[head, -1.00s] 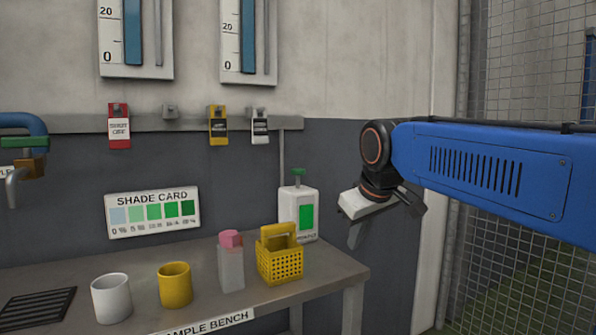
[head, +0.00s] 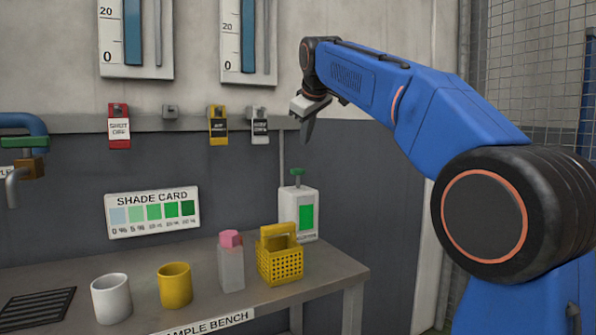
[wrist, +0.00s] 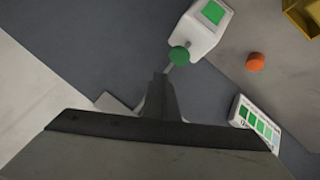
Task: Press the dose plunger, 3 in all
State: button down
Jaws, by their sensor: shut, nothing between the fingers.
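The dose dispenser (head: 288,211) is a white container with a green panel, standing at the back right of the bench. Its green plunger (head: 297,172) sticks up from the top on a thin stem. The dispenser also shows in the wrist view (wrist: 207,30), with the round green plunger head (wrist: 179,56) toward me. My gripper (head: 306,139) is shut and empty. It points down, above the plunger and apart from it. In the wrist view its fingers (wrist: 160,80) end just below and left of the plunger head.
A yellow basket (head: 280,262), a clear bottle with a pink cap (head: 231,265), a yellow mug (head: 175,286) and a white mug (head: 111,299) stand on the bench (head: 215,306). Tags hang from a wall rail (head: 185,124). An orange round thing (wrist: 255,62) shows in the wrist view.

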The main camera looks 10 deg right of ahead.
aim_at(299, 170)
jog(key=shift+n, duration=0.4)
jog(key=w, duration=0.1)
jog(key=w+r, duration=0.1)
jog(key=w+a+r, duration=0.1)
jog(key=w, duration=0.1)
jog(key=shift+r, duration=0.25)
jog(key=shift+a+f, duration=0.1)
jog(key=shift+f, duration=0.05)
jog(key=shift+f, duration=4.3)
jog(key=shift+f, duration=0.1)
jog(key=shift+f, duration=0.25)
jog(key=shift+f, duration=1.35)
